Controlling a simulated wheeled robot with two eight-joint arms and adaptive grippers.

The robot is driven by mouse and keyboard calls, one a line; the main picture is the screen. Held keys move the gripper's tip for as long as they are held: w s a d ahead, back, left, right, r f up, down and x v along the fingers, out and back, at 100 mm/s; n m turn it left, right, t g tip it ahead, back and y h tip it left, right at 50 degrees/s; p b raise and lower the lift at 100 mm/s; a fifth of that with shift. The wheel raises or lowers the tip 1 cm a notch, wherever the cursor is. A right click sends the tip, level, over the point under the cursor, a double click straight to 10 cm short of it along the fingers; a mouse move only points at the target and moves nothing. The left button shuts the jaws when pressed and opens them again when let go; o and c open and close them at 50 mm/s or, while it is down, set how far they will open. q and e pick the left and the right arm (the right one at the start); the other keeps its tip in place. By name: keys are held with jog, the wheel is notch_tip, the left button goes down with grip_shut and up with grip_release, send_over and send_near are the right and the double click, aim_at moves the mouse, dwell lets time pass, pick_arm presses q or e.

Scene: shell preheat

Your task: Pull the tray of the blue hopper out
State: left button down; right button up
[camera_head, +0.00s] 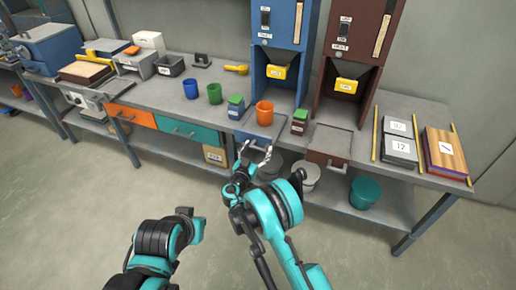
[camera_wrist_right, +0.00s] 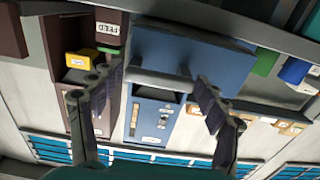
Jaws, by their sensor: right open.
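The blue hopper (camera_head: 283,35) stands at the back of the bench with a yellow spout tag on its front. Its blue tray (camera_head: 240,137) sits at the bench's front edge, below the orange cup. In the right wrist view the tray's blue front (camera_wrist_right: 190,52) carries a grey bar handle (camera_wrist_right: 158,78). My right gripper (camera_head: 257,153) is open in front of the tray. In the wrist view its fingers (camera_wrist_right: 146,94) stand wide apart, one to each side of the handle; contact cannot be told. The gripper hides part of the tray.
The brown hopper (camera_head: 353,45) stands to the right, with its brown tray (camera_head: 327,160) at the bench edge. An orange cup (camera_head: 264,113) and lidded jars (camera_head: 235,107) stand near the blue hopper. Buckets (camera_head: 365,192) are on the lower shelf. The floor in front is clear.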

dwell(0.3)
jog(key=v, duration=1.2)
jog(key=shift+r, duration=0.15)
jog(key=s+d+r+n+g, duration=0.1)
jog(key=s+d+r+g, duration=0.15)
jog(key=d+r, duration=0.55)
jog(key=s+d+r+g, duration=0.2)
jog(key=d+r+g, duration=0.15)
jog(key=d, duration=0.75)
jog(key=s+d+n+g+y, duration=0.1)
jog(key=s+d+g+y, duration=0.1)
jog(key=s, duration=1)
jog(key=s+d+n+g+y, duration=0.1)
jog(key=s+d, duration=0.4)
jog(key=s, duration=0.7)
jog(key=r+g+y, duration=0.1)
jog(key=y, duration=0.1)
jog(key=shift+s+n+y, duration=0.25)
jog(key=shift+n+y, duration=0.05)
